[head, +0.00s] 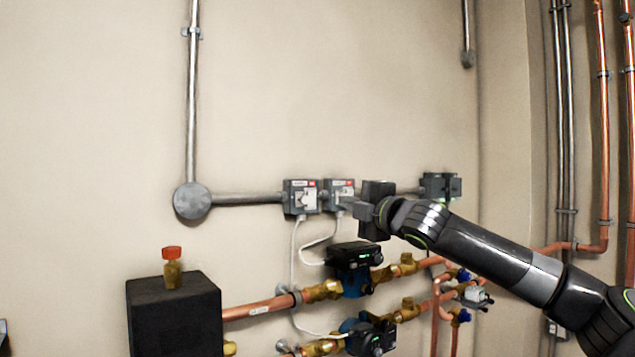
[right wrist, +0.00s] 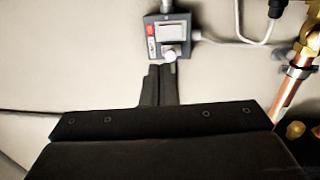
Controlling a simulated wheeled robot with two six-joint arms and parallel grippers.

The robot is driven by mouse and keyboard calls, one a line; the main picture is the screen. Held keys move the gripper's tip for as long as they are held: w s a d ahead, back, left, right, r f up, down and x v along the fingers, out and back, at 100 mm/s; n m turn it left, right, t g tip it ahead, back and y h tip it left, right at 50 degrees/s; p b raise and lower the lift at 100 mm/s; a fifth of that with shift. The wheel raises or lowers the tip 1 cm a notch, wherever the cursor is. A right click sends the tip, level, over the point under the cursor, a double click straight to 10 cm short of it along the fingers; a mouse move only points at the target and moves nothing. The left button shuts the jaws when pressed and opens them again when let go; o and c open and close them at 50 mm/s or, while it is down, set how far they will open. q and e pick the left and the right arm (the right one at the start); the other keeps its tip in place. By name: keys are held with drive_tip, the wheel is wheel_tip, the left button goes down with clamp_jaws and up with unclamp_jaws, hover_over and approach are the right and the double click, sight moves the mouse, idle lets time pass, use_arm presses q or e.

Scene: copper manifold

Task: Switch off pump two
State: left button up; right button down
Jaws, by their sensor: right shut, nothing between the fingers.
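Two grey switch boxes with red-and-white labels sit side by side on the wall conduit: a left box (head: 300,197) and a right box (head: 338,187). The label text is too small to read. My right gripper (head: 347,206) is shut and empty, in front of the right box's lower right part. In the right wrist view, one switch box (right wrist: 166,27) shows a pale switch lever (right wrist: 171,52). The shut fingertips (right wrist: 163,69) are right at that lever; I cannot tell whether they touch it. My left gripper is not in view.
Two pumps, an upper one (head: 350,256) and a lower one (head: 368,337), sit on copper pipes below the boxes. White cables (head: 294,255) hang from the boxes. A black block (head: 175,315) with a red-capped fitting (head: 172,262) stands at lower left.

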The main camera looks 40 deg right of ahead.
sight(310, 192)
drive_tip(key=shift+w+d+r+p, duration=0.2)
drive_tip(key=shift+w+r+p, duration=0.05)
drive_tip(key=shift+w+p, duration=1.5)
drive_tip(key=shift+w+d+r+p, duration=0.25)
drive_tip(key=shift+w+p, duration=1.05)
drive_tip(key=shift+w, duration=0.8)
drive_tip(key=shift+w+d+r+p, duration=0.2)
drive_tip(key=shift+w+p, duration=1.35)
drive_tip(key=shift+w, duration=0.35)
drive_tip(key=shift+w+r+p, duration=0.15)
drive_tip(key=shift+r+p, duration=0.15)
drive_tip(key=shift+p, duration=0.6)
drive_tip(key=shift+f, duration=0.25)
